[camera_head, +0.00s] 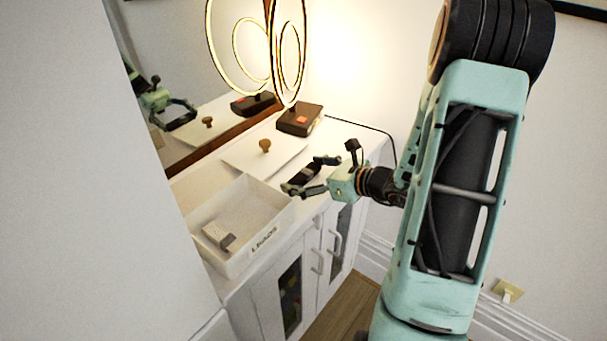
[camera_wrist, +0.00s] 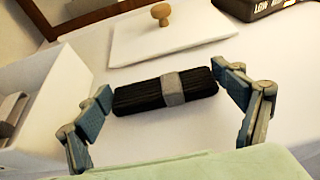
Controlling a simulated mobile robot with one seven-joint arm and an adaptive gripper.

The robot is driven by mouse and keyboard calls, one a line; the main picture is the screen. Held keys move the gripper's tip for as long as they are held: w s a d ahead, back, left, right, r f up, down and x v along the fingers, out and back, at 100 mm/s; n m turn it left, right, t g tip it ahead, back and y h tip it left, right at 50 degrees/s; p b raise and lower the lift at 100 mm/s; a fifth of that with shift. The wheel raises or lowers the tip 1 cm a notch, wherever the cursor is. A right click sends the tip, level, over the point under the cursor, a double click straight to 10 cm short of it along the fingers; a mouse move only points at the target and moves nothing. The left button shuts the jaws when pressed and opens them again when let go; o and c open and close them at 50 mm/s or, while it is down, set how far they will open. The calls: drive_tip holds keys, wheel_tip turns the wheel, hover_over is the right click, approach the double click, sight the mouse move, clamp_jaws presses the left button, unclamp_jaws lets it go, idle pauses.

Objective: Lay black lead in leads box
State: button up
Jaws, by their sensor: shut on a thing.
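The black lead (camera_wrist: 140,97) is a coiled black bundle with a grey band round its middle. My gripper (camera_wrist: 164,88) is shut on it, with one finger at each end. In the head view, my gripper (camera_head: 309,175) holds the lead (camera_head: 304,174) just right of the leads box. How far it is above the cabinet top is hard to tell. The leads box (camera_head: 228,264) is a white, open-topped box labelled "LEADS" on its front. It also shows at the left edge of the wrist view (camera_wrist: 62,118). A white and grey bundle (camera_head: 217,234) lies inside it.
A white lid (camera_head: 243,158) with a wooden knob (camera_head: 265,146) lies behind the box. A black block (camera_head: 300,119) with an orange patch stands under a lit ring lamp (camera_head: 290,50). A mirror (camera_head: 180,60) backs the white cabinet (camera_head: 262,290).

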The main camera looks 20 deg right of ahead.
drive_tip(key=shift+f, duration=0.25)
drive_tip(key=o, duration=1)
drive_tip(key=shift+r, duration=0.1)
